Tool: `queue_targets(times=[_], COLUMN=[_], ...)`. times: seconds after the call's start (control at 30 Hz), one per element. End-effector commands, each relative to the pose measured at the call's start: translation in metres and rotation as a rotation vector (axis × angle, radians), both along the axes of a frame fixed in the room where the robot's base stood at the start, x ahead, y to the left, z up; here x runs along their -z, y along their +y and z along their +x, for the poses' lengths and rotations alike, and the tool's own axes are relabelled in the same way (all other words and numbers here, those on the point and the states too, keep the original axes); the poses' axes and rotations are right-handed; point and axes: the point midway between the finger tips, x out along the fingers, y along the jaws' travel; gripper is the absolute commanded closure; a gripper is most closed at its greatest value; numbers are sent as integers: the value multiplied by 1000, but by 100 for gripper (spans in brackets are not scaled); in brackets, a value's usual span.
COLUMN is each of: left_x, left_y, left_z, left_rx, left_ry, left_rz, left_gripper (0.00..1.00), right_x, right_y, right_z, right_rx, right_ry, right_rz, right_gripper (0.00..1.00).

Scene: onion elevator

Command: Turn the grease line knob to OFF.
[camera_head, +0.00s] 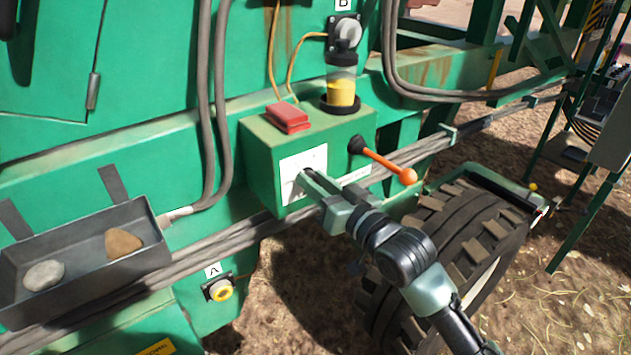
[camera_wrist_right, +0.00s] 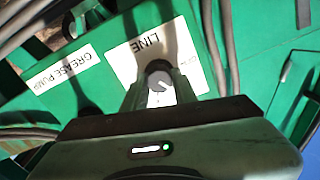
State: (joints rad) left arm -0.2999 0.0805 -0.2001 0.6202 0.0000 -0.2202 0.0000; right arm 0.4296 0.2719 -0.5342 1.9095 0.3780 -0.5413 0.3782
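The grease line knob (camera_wrist_right: 160,82) is a small dark round knob with a white mark, on a white label plate (camera_wrist_right: 125,65) reading LINE in the right wrist view. The mark points toward the lower right of that picture. My right gripper (camera_head: 307,178) is at the front of the green box (camera_head: 258,165). In the right wrist view its two fingers (camera_wrist_right: 160,88) flank the knob; whether they touch it is unclear. In the head view the gripper hides the knob. Any OFF mark is too unclear to read. My left gripper is not in view.
An orange-tipped lever (camera_head: 408,176) sticks out just right of my right gripper. A red block (camera_head: 289,117) and a yellow grease cup (camera_head: 341,92) top the box. A tray (camera_head: 110,270) with two stones is at left, a tyre (camera_head: 455,240) below right.

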Motion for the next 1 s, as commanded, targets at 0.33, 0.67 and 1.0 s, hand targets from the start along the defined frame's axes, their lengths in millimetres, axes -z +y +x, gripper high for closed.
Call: queue_targets(times=[0.33,0.67,1.0], left_x=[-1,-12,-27], left_y=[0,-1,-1], left_z=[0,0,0], left_rx=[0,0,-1], left_ry=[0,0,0], left_rz=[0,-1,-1], left_gripper=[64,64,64], right_x=[0,-2,-2], right_y=[0,0,1], right_z=[0,0,-1], right_rx=[0,-2,-2], right_ry=[-10,-108,-293], right_rz=[-15,-152,-406], right_gripper=[100,100,100])
